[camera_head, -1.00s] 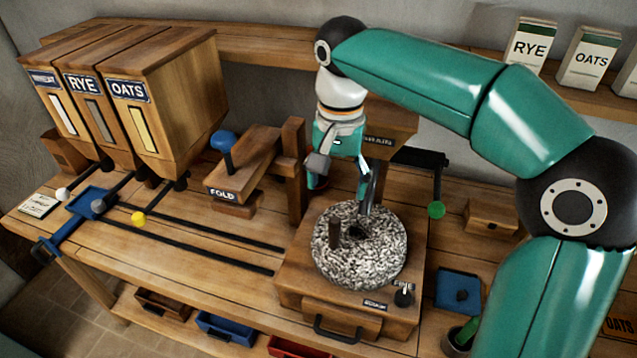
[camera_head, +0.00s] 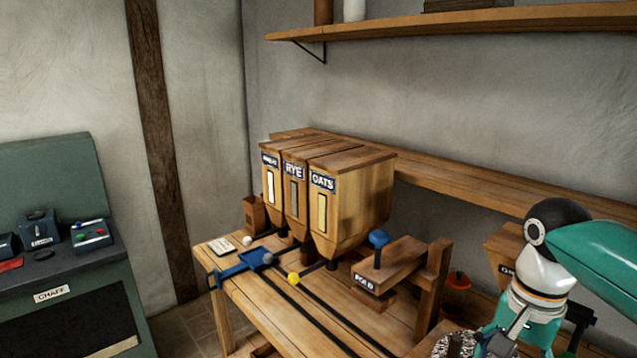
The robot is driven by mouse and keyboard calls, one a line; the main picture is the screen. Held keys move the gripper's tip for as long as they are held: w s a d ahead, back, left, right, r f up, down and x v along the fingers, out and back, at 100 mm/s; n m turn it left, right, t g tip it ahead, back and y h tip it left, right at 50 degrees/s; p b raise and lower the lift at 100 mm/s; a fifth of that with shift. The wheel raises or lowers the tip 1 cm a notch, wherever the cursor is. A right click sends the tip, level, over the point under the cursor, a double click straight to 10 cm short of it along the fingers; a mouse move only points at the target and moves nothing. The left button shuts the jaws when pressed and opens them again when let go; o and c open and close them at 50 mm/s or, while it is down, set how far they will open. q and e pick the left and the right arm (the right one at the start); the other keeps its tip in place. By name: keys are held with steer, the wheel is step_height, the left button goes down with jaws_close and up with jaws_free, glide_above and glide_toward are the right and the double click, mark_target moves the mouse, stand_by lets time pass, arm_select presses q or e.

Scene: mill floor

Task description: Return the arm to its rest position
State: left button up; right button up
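My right arm comes in from the right edge, with a black joint and a white wrist with an orange band. My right gripper (camera_head: 520,345) is at the bottom edge, partly cut off. Its visible finger parts stand apart, and I see nothing held between them. The speckled millstone (camera_head: 455,346) shows only its upper edge, just left of the gripper. I cannot tell whether they touch. My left gripper is not in view.
The wooden bench (camera_head: 262,316) carries three grain bins (camera_head: 352,205), a FOLD block with a blue knob (camera_head: 378,239), and a blue tray (camera_head: 257,258) by black rails. A green CHAFF cabinet (camera_head: 65,275) stands at left. A shelf (camera_head: 480,22) crosses above. Clear floor lies between cabinet and bench.

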steer(key=s+a+f+n+g+b, duration=0.1)
steer(key=s+a+f+g, duration=0.15)
steer(key=f, duration=0.95)
steer(key=s+a+f+g, duration=0.2)
steer(key=s+f+g, duration=0.1)
steer(key=f, duration=1)
steer(key=s+a+f+n+t+y, duration=0.1)
steer(key=s+a+f, duration=0.35)
steer(key=f, duration=0.25)
steer(key=s+a+f+n+y, duration=0.2)
steer(key=s+a+f, duration=0.1)
steer(key=s+f, duration=0.25)
steer(key=s+a+f+n+t+y, duration=0.1)
steer(key=s+a+f, duration=0.3)
steer(key=f, duration=0.3)
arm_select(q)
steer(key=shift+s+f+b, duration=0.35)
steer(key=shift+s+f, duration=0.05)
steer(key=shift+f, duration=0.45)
arm_select(e)
steer(key=w+f+n+t, duration=0.1)
steer(key=w+n+t, duration=0.2)
steer(key=w+t, duration=0.1)
steer(key=shift+w+d+f, duration=0.3)
steer(key=shift+w+d, duration=0.1)
steer(key=shift+w, duration=0.5)
steer(key=shift+c, duration=0.2)
